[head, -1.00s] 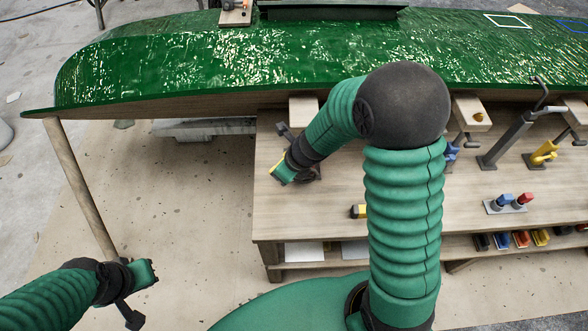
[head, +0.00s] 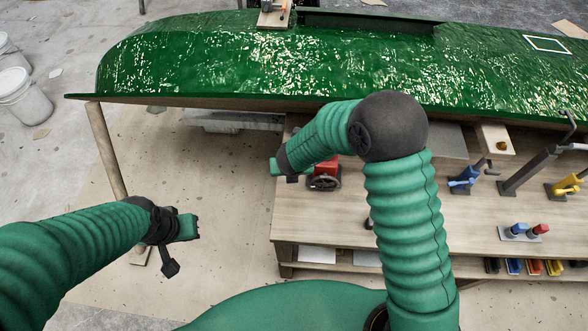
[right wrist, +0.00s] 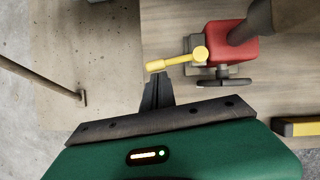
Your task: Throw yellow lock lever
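The yellow lock lever (right wrist: 178,62) shows in the right wrist view. It points left from a grey pivot beside a red body (right wrist: 232,42) with a dark handwheel (right wrist: 224,82). The red body also shows on the bench in the head view (head: 327,168), where the yellow lever is not visible. My right gripper (right wrist: 157,82) has its dark fingers together, with nothing seen between them. Their tips are just below the lever in the picture; contact cannot be told. My left gripper (head: 188,230) is over the floor at the left, away from the bench; its fingers are unclear.
The green hull (head: 250,65) spans the back, above the wooden bench (head: 440,215). A blue clamp (head: 463,180) and another yellow clamp (head: 567,186) stand at the right. A wooden leg (head: 107,150) supports the hull's left end. White buckets (head: 12,82) stand far left.

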